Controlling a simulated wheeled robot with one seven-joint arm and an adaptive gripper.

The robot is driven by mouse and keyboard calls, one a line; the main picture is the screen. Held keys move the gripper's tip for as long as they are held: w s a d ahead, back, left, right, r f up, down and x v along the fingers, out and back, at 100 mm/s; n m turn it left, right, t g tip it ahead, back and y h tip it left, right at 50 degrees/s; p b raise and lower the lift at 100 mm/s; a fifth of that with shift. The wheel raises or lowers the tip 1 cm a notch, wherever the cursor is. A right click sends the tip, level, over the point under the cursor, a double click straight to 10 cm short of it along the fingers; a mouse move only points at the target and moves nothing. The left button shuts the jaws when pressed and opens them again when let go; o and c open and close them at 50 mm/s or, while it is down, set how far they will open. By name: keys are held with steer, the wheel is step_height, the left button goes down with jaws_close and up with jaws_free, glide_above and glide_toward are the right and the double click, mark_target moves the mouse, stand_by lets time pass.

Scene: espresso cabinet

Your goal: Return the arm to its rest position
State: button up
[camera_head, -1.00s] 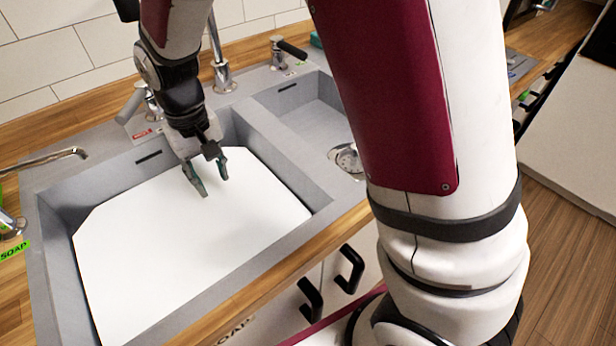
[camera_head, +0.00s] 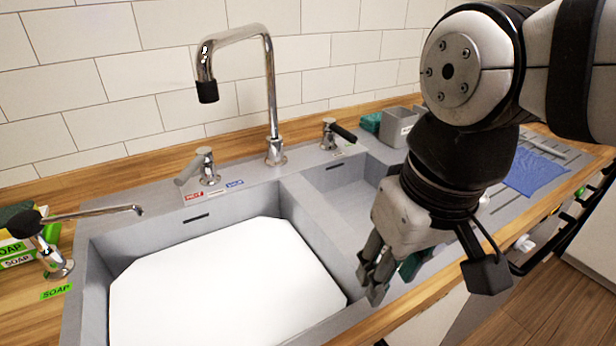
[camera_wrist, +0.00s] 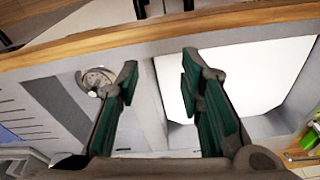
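My arm (camera_head: 470,70) is folded at the right of the head view. My gripper (camera_head: 390,272) hangs from it, pointing down over the front of the sink's right side. In the wrist view my gripper (camera_wrist: 160,75) has its two green-padded fingers apart, with nothing between them. Below it in that view are the grey sink's divider and front rim, with the wooden counter edge (camera_wrist: 150,38) beyond.
The large basin holds a flat white panel (camera_head: 220,285). A tall chrome faucet (camera_head: 272,90) stands behind it, with handles (camera_head: 200,170) on both sides. A soap dispenser (camera_head: 50,245) is at left. A grey bin (camera_head: 398,125) and blue cloth (camera_head: 535,172) are at right.

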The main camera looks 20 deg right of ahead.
steer(key=s, duration=0.3)
steer(key=shift+s+d+f, duration=0.1)
steer(key=shift+d+f, duration=0.1)
steer(key=shift+d, duration=0.15)
step_height(320, 180, up, 11)
steer(key=t+p, duration=0.2)
steer(key=p, duration=0.8)
steer(key=shift+d+r, duration=0.2)
steer(key=shift+o, duration=0.6)
